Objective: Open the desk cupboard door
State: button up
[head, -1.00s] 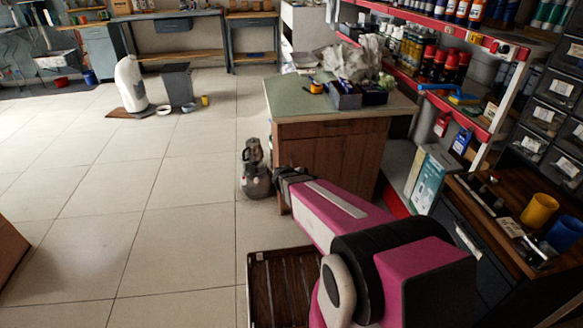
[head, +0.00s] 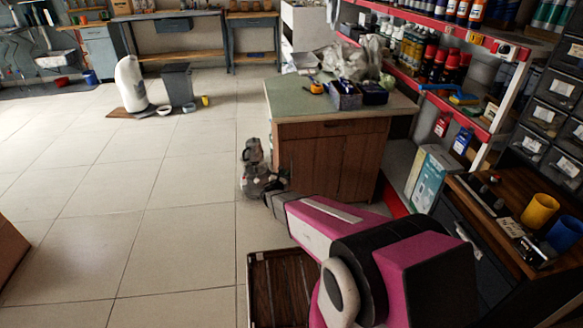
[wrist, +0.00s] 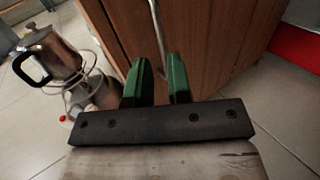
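The desk (head: 330,101) has a green top and a brown wooden cupboard below, right of centre in the head view. Its cupboard door (head: 325,165) looks closed; part of its lower left is behind my arm. In the wrist view the brown wood front (wrist: 205,40) fills the upper middle. A thin silver upright handle (wrist: 156,30) runs down it, its lower part lined up between my fingertips. My gripper (wrist: 158,65) has two green fingers standing apart, so it is open. I cannot tell how deep the handle sits between them.
A metal pot (wrist: 50,55) and wire-like items stand on the floor just left of my gripper. They also show in the head view (head: 253,170). A dark slatted crate (head: 283,290) lies in front. Shelves (head: 470,120) close off the right. The tiled floor at left is mostly clear.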

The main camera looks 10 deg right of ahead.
jog(key=x, duration=0.7)
jog(key=shift+w+d, duration=0.1)
grip_shut()
